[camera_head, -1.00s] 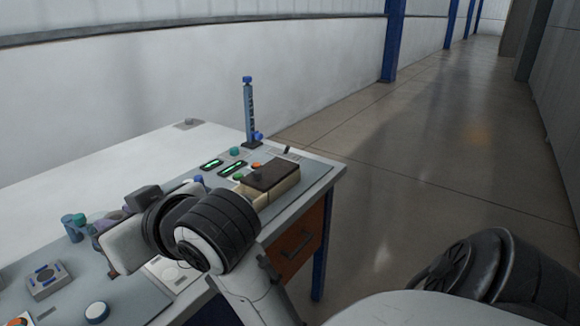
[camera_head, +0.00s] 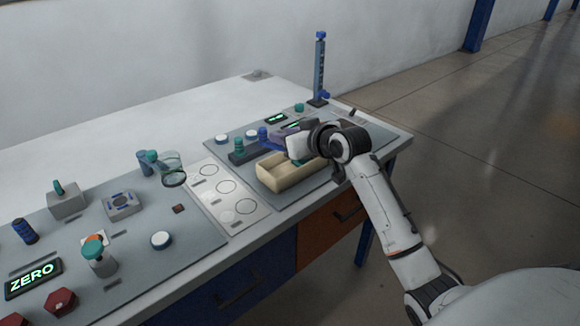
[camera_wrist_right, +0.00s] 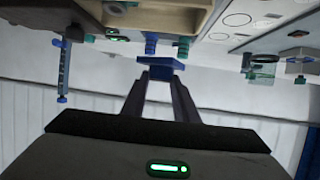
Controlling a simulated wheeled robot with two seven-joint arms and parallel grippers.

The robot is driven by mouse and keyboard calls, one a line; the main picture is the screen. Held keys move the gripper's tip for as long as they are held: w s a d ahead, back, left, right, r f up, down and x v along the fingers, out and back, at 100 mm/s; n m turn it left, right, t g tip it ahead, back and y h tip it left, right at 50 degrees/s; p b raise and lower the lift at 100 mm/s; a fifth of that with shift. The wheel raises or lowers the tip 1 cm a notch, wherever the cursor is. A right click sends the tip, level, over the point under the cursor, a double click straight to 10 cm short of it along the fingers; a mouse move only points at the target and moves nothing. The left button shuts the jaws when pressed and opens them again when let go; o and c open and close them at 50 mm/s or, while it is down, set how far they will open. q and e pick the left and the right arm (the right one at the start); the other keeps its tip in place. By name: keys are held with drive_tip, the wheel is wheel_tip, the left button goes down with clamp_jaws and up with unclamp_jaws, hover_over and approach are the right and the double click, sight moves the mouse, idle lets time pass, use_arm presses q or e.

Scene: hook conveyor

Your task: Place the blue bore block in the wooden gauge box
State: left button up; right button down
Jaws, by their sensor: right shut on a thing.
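The open wooden gauge box (camera_head: 285,181) stands on the grey panel at the right of the bench. Its light interior looks empty. Its tan rim also shows at the top of the right wrist view (camera_wrist_right: 205,22). My right gripper (camera_head: 272,142) reaches in from the right, just behind and above the box, pointing left. In the wrist view its two fingers (camera_wrist_right: 160,72) are shut on a blue block (camera_wrist_right: 160,62), which I take to be the bore block. The block's bore is not clear. The block is outside the box. My left gripper is not in view.
A blue post (camera_head: 319,68) stands behind the box. A teal-topped fixture (camera_head: 239,149) stands left of the held block. A white plate with circles (camera_head: 222,190) lies left of the box. Clear glassware (camera_head: 172,167) stands farther left.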

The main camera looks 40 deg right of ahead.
wheel_tip(320, 180, down, 8)
drive_tip(key=shift+f, duration=0.1)
idle(0.4)
drive_tip(key=shift+f, duration=0.1)
drive_tip(key=shift+f+b, duration=0.3)
drive_tip(key=shift+f, duration=0.05)
drive_tip(key=shift+f, duration=0.15)
drive_tip(key=c, duration=1.4)
unclamp_jaws()
drive_tip(key=shift+a+f, duration=0.1)
drive_tip(key=shift+f, duration=0.05)
drive_tip(key=shift+r, duration=0.25)
drive_tip(key=v, duration=0.8)
drive_tip(key=r+v, duration=0.1)
drive_tip(key=v, duration=0.3)
drive_tip(key=shift+p, duration=0.35)
